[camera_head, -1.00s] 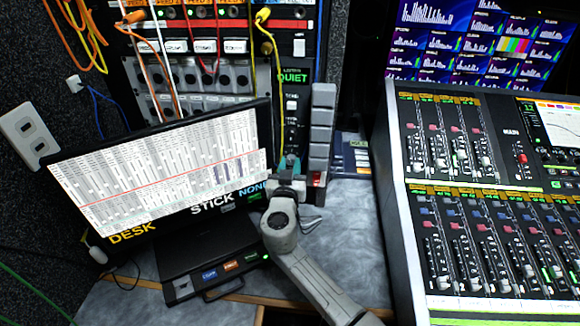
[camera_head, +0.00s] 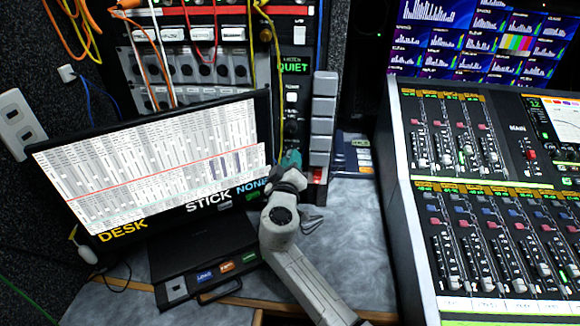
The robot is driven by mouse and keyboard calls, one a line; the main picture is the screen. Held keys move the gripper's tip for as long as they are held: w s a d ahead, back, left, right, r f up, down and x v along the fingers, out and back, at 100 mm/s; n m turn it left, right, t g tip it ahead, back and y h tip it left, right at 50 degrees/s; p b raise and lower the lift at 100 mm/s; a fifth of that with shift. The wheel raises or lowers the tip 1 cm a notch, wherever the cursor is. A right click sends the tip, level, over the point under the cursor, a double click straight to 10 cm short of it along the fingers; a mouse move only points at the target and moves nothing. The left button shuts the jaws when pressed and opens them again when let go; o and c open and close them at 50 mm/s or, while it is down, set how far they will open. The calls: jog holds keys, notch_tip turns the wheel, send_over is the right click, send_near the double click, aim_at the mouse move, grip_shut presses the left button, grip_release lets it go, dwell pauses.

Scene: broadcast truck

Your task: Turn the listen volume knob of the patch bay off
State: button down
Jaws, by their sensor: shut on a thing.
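The patch bay (camera_head: 190,68) stands at the back left, with rows of sockets and several plugged cables. At its right is a narrow listen panel (camera_head: 292,92) with a lit green display reading QUIET and small buttons below it. My gripper (camera_head: 291,160) is at the lower part of this panel, beside the right edge of the laptop screen. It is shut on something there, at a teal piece. The listen volume knob itself is hidden behind my gripper, so I cannot see its pointer or setting.
A laptop (camera_head: 150,165) with a tilted screen stands left of my arm. A column of grey blocks (camera_head: 323,115) rises close to the right of my gripper. A large mixing desk (camera_head: 480,190) fills the right. A yellow cable (camera_head: 280,80) hangs down the panel.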

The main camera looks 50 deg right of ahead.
jog(key=shift+n+p, duration=3.5)
jog(key=shift+n, duration=8.6)
jog(key=shift+f, duration=0.15)
jog(key=c, duration=0.9)
grip_release()
jog(key=shift+o, duration=0.2)
jog(key=shift+a, duration=0.1)
jog(key=v, duration=1)
jog(key=shift+s+a, duration=0.25)
